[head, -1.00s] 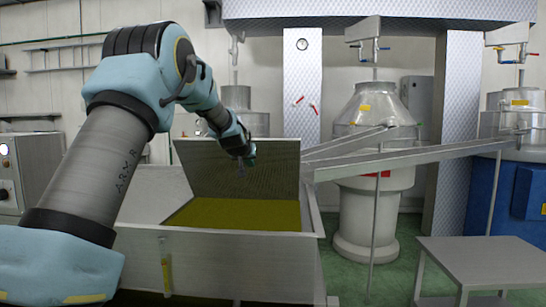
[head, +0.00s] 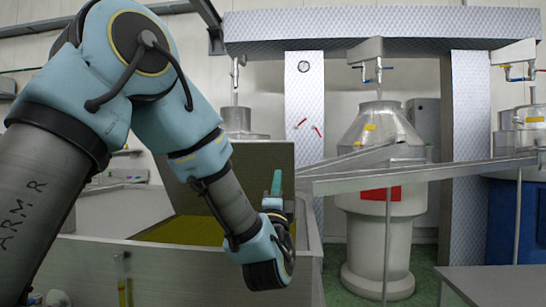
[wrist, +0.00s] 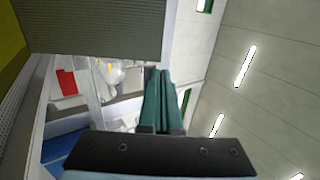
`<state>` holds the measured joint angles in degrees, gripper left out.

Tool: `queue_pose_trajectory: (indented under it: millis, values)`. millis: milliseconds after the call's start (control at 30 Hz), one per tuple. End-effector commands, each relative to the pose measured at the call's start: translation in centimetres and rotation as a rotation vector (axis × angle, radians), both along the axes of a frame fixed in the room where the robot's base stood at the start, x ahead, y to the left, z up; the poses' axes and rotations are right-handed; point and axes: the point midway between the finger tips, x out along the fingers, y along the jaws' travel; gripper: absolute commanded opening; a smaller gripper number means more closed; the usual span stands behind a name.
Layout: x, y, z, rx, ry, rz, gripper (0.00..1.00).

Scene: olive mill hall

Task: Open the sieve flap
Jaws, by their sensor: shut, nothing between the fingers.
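The sieve flap (head: 258,160) is a flat dark mesh panel. It stands raised, nearly upright, over a vat (head: 210,256) with a yellow-green surface (head: 172,229) inside. My gripper (head: 276,174) is in front of the flap's right part in the head view, its teal fingers pointing up, shut and empty. I cannot tell from the head view whether it touches the flap. My arm hides part of the flap and vat.
A sloping metal chute (head: 420,174) runs to the right of the vat. Behind it stands a steel separator (head: 378,225) with a red plate. A grey table (head: 495,284) is at the lower right. Green floor shows between them.

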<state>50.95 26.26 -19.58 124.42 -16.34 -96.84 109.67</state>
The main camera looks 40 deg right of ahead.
Motion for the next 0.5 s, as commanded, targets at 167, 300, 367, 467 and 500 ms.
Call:
queue_pose_trajectory:
  millis: [167,300,367,467,500]
  values:
    - [1.3,-1.0,1.5,-0.001,-0.004,0.005,0.00]
    - [3.0,-2.6,3.1,-0.002,-0.001,0.004,0.00]
    - [3.8,-3.3,3.8,-0.002,-0.002,0.004,0.00]
    - [5.1,-4.5,4.9,-0.002,-0.002,0.004,0.00]
    - [5.6,-5.0,5.3,-0.002,-0.001,0.004,0.00]
